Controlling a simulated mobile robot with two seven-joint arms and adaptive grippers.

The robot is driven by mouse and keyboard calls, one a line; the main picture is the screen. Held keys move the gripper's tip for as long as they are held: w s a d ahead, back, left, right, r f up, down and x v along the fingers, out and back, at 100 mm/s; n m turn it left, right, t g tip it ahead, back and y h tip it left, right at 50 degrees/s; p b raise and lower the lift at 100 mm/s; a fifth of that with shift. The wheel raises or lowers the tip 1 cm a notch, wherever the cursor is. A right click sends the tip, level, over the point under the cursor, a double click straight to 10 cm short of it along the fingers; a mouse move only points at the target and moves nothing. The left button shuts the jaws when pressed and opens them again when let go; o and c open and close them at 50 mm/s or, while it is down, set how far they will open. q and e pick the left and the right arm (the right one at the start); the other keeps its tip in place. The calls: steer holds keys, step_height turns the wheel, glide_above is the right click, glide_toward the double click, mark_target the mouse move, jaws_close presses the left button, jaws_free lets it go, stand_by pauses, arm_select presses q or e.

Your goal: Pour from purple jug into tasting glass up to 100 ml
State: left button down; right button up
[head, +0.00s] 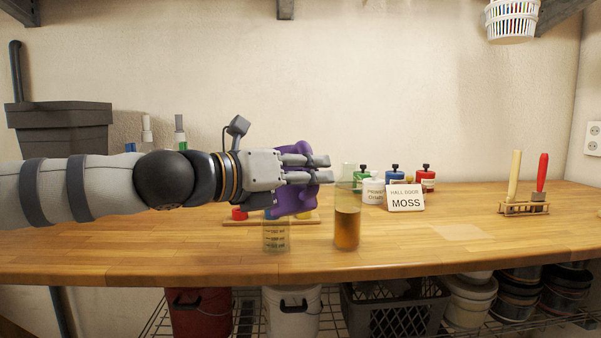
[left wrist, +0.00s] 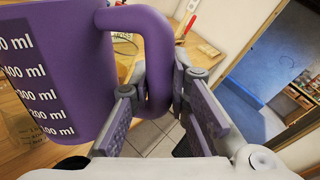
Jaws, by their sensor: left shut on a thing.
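My left gripper (head: 325,169) is shut on the handle of the purple jug (head: 293,201). The left wrist view shows the jug (left wrist: 75,60) with white ml marks on its side and its handle between the fingers (left wrist: 158,105). The jug is held above the bench and looks tilted; its mouth and contents are hidden. A clear glass with ml marks (head: 276,238) stands on the bench just below the jug. I cannot make out a liquid level in it. No stream is visible. My right gripper is not in view.
A tall glass of amber liquid (head: 347,228) stands close to the right of the marked glass. A board with a red piece (head: 239,214) lies behind. A MOSS sign (head: 406,198), coloured bottles (head: 395,173) and a tool rack (head: 524,208) stand farther right. The front right bench is clear.

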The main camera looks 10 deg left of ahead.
arm_select(q)
steer(key=shift+r+n+p, duration=0.15)
steer(key=shift+n+p, duration=0.15)
steer(key=shift+n, duration=0.2)
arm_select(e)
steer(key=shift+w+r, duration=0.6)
arm_select(q)
steer(key=shift+f, duration=0.2)
steer(key=shift+a+r+n+p, duration=0.1)
steer(key=shift+r+n+p, duration=0.25)
steer(key=shift+n+p, duration=0.4)
steer(key=shift+g, duration=0.3)
steer(key=shift+w+f, duration=0.1)
steer(key=shift+f, duration=0.15)
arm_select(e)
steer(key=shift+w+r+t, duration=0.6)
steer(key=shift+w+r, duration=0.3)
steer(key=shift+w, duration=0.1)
